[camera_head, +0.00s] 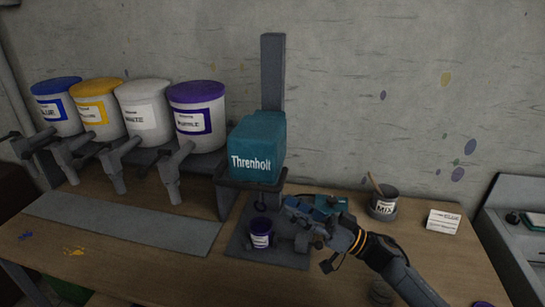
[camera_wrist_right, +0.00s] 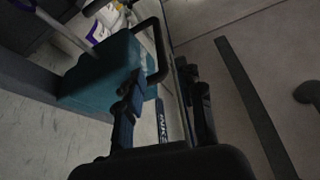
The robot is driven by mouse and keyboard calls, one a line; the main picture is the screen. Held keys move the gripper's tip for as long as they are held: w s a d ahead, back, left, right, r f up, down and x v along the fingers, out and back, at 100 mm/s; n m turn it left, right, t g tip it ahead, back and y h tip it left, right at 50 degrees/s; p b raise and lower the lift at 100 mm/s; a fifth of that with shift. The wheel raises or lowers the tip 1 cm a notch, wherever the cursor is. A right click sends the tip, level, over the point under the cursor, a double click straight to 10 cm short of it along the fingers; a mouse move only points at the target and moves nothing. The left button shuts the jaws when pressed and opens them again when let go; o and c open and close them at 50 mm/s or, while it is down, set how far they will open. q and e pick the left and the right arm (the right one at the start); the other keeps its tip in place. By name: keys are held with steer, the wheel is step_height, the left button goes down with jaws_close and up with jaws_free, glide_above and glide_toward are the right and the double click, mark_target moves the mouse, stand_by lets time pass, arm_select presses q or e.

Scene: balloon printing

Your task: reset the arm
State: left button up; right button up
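My right arm comes in from the lower right in the head view. My right gripper (camera_head: 292,224) is beside the machine's base, just right of a small cup with a purple band (camera_head: 261,240); I cannot tell whether they touch. In the right wrist view the two fingers (camera_wrist_right: 165,105) stand apart with a gap between them, and nothing is clearly held. The teal machine head marked Threnholt (camera_head: 256,150) is above and left of the gripper; a teal block (camera_wrist_right: 100,80) also shows in the wrist view. My left gripper is in neither view.
Several paint buckets, including a purple-lidded one (camera_head: 198,108), stand on a rack with taps at left. A mixing pot (camera_head: 384,205) with a stick and a white card (camera_head: 443,221) lie to the right. A grey mat (camera_head: 130,222) is empty. A sink unit (camera_head: 520,225) stands far right.

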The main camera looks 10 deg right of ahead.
steer(key=s+d+f+m+t+h, duration=0.35)
steer(key=f+m+h, duration=0.25)
steer(key=f+h, duration=0.25)
steer(key=s+d+f+m+t+h, duration=0.2)
steer(key=s+d+f+m+h, duration=0.15)
steer(key=f+m+h, duration=0.5)
steer(key=s+f+n+g+h, duration=0.1)
steer(key=s, duration=0.2)
steer(key=s+d+f+n+g+h, duration=0.1)
steer(key=s+f+g, duration=0.1)
steer(key=s, duration=0.1)
steer(key=s+d+f+n+g+h, duration=0.1)
steer(key=s+f+g, duration=0.1)
steer(key=s, duration=0.2)
steer(key=shift+d+n, duration=0.2)
steer(key=shift+n, duration=0.05)
steer(key=s+f+n+g, duration=0.25)
steer(key=s+g, duration=0.35)
steer(key=s, duration=0.8)
step_height(320, 180, down, 27)
steer(key=s+g, duration=0.1)
steer(key=s, duration=0.1)
steer(key=s+d+f, duration=0.1)
steer(key=s+f, duration=0.7)
steer(key=s+d+f+g, duration=0.1)
steer(key=s+d+f, duration=0.1)
steer(key=s+f, duration=0.5)
steer(key=shift+s+d+f+h, duration=0.3)
steer(key=shift+s+f, duration=0.1)
steer(key=shift+s, duration=0.2)
